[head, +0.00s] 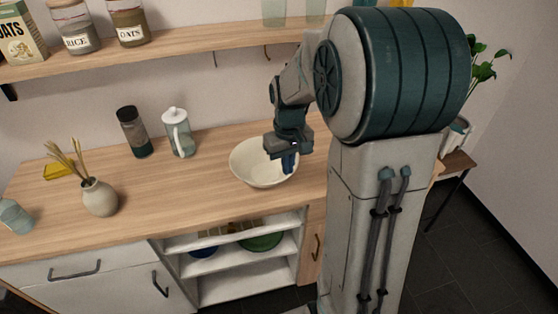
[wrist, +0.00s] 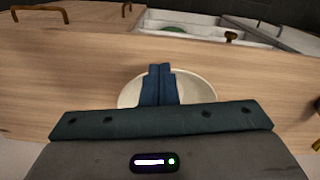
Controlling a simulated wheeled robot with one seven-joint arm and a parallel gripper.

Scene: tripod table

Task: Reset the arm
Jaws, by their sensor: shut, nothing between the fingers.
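My gripper (head: 288,163) is over the right part of a cream bowl (head: 250,168) on the wooden counter (head: 205,195). In the wrist view the blue fingers (wrist: 158,84) are together with nothing between them, and the bowl (wrist: 205,88) shows on both sides behind them. Whether the fingertips touch the bowl cannot be told. My arm hides part of the counter's right end.
A clear jug (head: 178,133), a dark bottle (head: 134,132) and a vase (head: 99,197) stand on the counter to the left. A wall shelf (head: 190,40) with jars runs above. Open shelves (head: 245,270) lie below. The counter's front middle is clear.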

